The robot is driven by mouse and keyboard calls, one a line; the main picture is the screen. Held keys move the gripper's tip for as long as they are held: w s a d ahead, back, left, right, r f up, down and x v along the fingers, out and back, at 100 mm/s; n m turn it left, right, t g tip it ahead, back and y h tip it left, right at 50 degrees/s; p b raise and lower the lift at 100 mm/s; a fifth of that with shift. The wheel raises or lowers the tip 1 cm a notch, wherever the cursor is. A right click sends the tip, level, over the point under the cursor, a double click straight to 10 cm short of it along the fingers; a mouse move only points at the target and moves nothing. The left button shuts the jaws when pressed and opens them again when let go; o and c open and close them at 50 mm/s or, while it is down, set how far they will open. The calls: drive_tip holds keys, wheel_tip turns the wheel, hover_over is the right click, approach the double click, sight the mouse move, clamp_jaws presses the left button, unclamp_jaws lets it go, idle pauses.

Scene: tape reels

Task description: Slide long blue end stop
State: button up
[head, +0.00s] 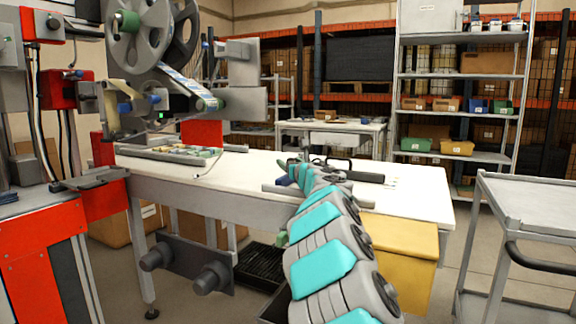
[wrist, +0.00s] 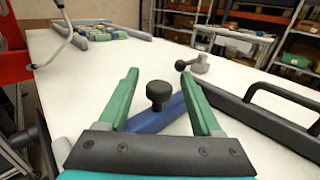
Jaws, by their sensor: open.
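The long blue end stop (wrist: 158,119) lies on the white table in the wrist view. A black knob (wrist: 160,92) stands up from it. My gripper (wrist: 159,74) is open, with one green finger on each side of the knob. I see a gap between the knob and each finger, and the gripper holds nothing. The near part of the end stop is hidden behind the gripper's dark front plate. In the head view, a bit of blue (head: 284,181) shows beside my gripper (head: 290,165), mostly hidden by my arm.
A black bar with a handle (wrist: 255,112) lies right of the end stop, close to the right finger. A grey piece with a black ball lever (wrist: 198,64) stands beyond. Several small parts (wrist: 105,32) sit at the table's far left. The white table (wrist: 75,85) is clear left of the gripper.

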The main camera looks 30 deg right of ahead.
drive_tip(key=shift+s+a+b, duration=0.2)
drive_tip(key=shift+s+b, duration=0.05)
drive_tip(key=shift+s, duration=1.05)
drive_tip(key=shift+s+a+b, duration=0.15)
drive_tip(key=shift+s+b, duration=0.1)
drive_tip(key=shift+s, duration=1)
